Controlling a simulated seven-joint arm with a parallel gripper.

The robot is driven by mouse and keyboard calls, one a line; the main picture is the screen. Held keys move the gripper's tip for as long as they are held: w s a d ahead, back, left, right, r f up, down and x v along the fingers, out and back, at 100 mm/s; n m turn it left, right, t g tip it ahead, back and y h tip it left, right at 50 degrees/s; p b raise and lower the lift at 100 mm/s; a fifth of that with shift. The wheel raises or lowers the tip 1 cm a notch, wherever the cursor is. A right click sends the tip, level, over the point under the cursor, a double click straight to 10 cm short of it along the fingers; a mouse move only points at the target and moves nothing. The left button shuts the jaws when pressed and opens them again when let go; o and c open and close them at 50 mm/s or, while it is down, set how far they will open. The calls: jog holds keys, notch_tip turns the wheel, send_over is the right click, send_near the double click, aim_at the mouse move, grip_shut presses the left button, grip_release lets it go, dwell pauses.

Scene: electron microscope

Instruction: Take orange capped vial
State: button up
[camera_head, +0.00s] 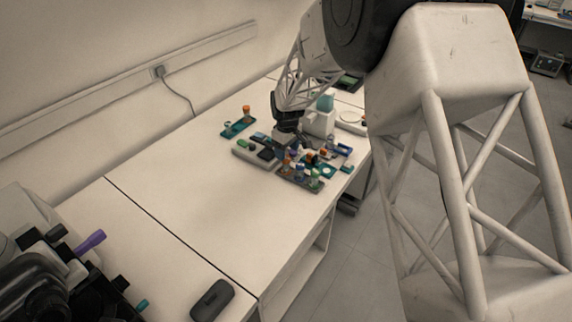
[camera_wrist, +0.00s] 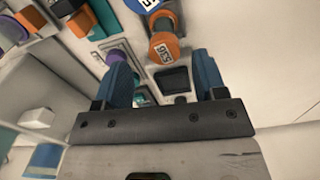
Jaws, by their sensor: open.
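In the wrist view an orange capped vial (camera_wrist: 165,47) with a numbered white label on its cap lies ahead of my gripper (camera_wrist: 162,68), roughly in line with the gap between the two blue fingers. The fingers are open and apart, and nothing is held between them. Another orange cap (camera_wrist: 80,20) shows at the upper left. In the head view my gripper (camera_head: 285,138) points down over the cluster of vials and racks; its fingertips are hard to make out. An orange capped vial (camera_head: 246,109) stands on a separate teal rack at the back left.
A rack with several coloured vials (camera_head: 300,178) stands just in front and right of my gripper. A grey tray (camera_head: 250,156) lies at its left. A white device with a teal top (camera_head: 324,104) stands behind. The table's front-left part (camera_head: 205,210) is clear.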

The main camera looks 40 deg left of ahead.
aim_at(286, 161)
jog(key=shift+f, duration=0.4)
jog(key=shift+f, duration=0.1)
jog(key=shift+s+f, duration=0.15)
jog(key=shift+f, duration=1.1)
jog(key=shift+s+f, duration=0.1)
jog(key=shift+f, duration=1.15)
jog(key=shift+c, duration=0.3)
jog(key=c, duration=1)
jog(key=shift+o, duration=0.2)
jog(key=shift+a+r, duration=0.1)
jog(key=shift+r, duration=0.1)
jog(key=shift+r, duration=4.85)
